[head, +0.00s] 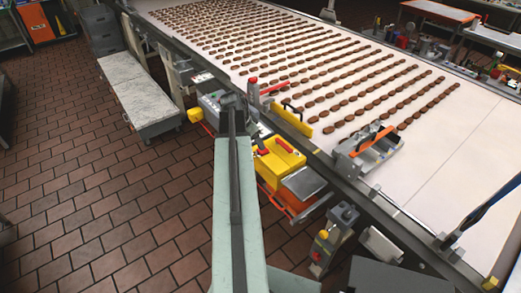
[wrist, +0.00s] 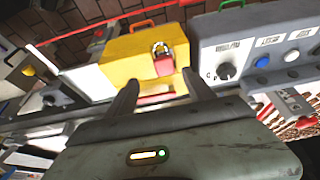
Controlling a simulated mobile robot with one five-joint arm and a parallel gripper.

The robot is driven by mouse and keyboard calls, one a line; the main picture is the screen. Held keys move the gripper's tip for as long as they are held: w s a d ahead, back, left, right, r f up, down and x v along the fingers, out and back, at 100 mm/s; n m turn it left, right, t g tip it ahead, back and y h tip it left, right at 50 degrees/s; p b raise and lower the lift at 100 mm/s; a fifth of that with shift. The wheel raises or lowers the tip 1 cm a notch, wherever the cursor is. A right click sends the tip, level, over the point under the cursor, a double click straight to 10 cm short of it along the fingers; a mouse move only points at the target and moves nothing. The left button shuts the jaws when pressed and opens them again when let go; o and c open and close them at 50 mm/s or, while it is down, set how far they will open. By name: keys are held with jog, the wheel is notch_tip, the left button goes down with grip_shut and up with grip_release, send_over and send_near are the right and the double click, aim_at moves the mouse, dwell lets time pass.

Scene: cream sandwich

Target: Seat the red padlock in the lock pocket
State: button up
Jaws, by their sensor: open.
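The red padlock (wrist: 164,66) shows in the wrist view with its metal shackle towards the top of the picture. It is at the yellow box (wrist: 122,61), near that box's right end. My gripper (wrist: 160,84) is open, with one dark finger on each side just below the padlock in the picture. I cannot tell whether either finger touches it. In the head view my arm reaches up to the machine's edge beside the yellow box (head: 281,162), and my fingertips cannot be made out. I cannot pick out the lock pocket for certain in either view.
A grey control box (wrist: 265,48) with a black knob and blue and white buttons stands right of the yellow box. In the head view a long conveyor (head: 450,140) carries rows of brown biscuits. A grey cart (head: 146,103) stands left, with open tiled floor (head: 80,150) around it.

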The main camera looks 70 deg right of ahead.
aim_at(260, 151)
jog(key=b+x, duration=0.2)
jog(key=shift+d+f, duration=0.1)
jog(key=shift+f, duration=0.25)
jog(key=b+x, duration=0.3)
jog(key=w+b+x, duration=0.1)
jog(key=b+x, duration=0.1)
jog(key=shift+f, duration=0.25)
jog(key=shift+s+r, duration=0.15)
jog(key=shift+r, duration=0.05)
grip_shut()
